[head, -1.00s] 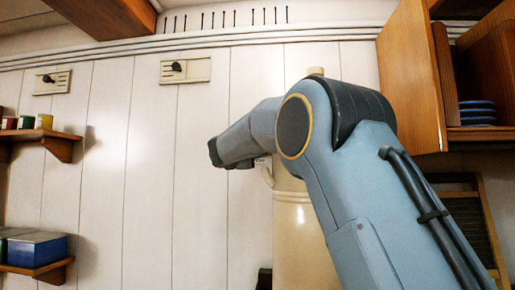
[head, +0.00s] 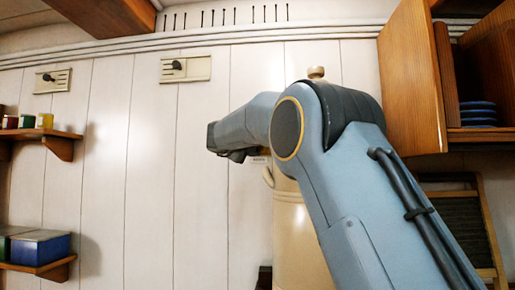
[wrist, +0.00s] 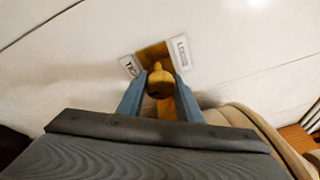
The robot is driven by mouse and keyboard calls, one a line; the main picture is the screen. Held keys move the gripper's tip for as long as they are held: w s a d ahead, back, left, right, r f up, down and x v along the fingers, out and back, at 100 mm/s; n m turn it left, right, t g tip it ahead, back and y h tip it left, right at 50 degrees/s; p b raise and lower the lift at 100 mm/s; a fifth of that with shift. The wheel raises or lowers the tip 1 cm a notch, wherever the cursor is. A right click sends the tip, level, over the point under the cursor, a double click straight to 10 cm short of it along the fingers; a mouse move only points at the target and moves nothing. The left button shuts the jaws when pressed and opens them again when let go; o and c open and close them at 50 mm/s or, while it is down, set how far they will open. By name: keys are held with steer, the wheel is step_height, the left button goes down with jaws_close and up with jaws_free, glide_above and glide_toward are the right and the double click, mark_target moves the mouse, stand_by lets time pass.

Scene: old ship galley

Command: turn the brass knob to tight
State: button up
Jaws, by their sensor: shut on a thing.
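The brass knob (wrist: 160,84) is on the white plank wall in the wrist view, at a brass plate (wrist: 153,52). A "LOOSE" label (wrist: 181,52) is at the upper right of the plate and a label reading "TIG…" (wrist: 130,66), partly covered, is at its left. The knob's narrow tip points up in the picture, between the two labels. My gripper (wrist: 161,90) has its blue fingers on either side of the knob and is shut on it. In the head view my arm hides the knob and the fingers.
A tall cream urn (head: 290,250) stands behind my arm, close by; its rounded body shows right of the gripper in the wrist view. An open wooden cupboard (head: 412,75) is at the right. Shelves with tins (head: 38,248) are at the left.

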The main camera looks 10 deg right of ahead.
stand_by(0.3)
steer(key=o, duration=1)
steer(key=shift+b+v, duration=1.45)
steer(key=shift+v, duration=2.5)
